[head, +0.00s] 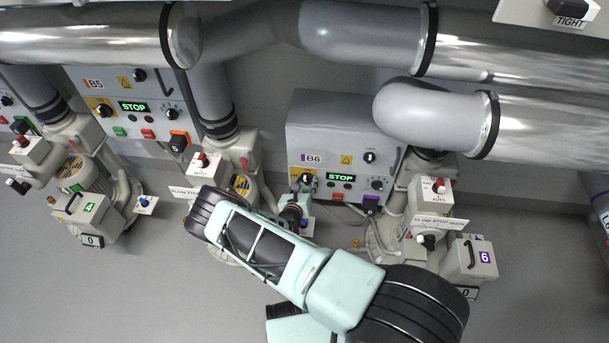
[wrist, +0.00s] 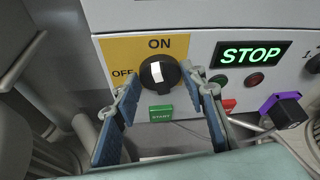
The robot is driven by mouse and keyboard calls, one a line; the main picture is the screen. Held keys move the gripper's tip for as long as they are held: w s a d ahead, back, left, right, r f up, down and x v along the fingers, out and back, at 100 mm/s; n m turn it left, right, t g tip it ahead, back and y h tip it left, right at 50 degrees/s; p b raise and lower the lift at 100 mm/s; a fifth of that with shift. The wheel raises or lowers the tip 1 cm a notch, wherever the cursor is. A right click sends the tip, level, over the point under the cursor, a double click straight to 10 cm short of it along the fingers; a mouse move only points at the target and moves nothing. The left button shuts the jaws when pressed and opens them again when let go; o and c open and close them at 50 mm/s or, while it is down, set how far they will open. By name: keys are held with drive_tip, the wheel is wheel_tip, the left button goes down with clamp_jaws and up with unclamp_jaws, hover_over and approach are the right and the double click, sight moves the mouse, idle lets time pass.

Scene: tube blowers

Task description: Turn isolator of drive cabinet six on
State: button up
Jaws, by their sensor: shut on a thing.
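Drive cabinet six, labelled B6 (head: 340,120), is a grey box in the middle of the head view. Its isolator (wrist: 160,72) is a black rotary knob on a yellow plate marked ON at the top and OFF at the left. The knob's white mark stands nearly upright, towards ON. My gripper (wrist: 160,84) is shut on the knob, with one fingertip at each side of it. In the head view my arm comes from the lower right and its gripper (head: 303,188) meets the cabinet's lower left corner, partly covering the isolator.
A lit green STOP display (wrist: 252,54) is right of the isolator, with small buttons below it. A green START button (wrist: 160,113) sits below the knob. Cabinet B5 (head: 100,88) stands left; large pipes (head: 540,120) run overhead.

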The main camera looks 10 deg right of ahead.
drive_tip(key=shift+d+r+m+y+p, duration=0.2)
drive_tip(key=shift+m+y+p, duration=0.4)
drive_tip(key=shift+p, duration=0.6)
drive_tip(key=shift+f+m+p, duration=0.15)
drive_tip(key=shift+m+p, duration=0.25)
drive_tip(key=shift+p, duration=0.1)
drive_tip(key=shift+s, duration=0.1)
drive_tip(key=o, duration=1.2)
drive_tip(key=shift+c, duration=0.2)
drive_tip(key=v, duration=1.2)
drive_tip(key=shift+f, duration=0.2)
drive_tip(key=shift+s+d, duration=0.1)
drive_tip(key=shift+d, duration=0.05)
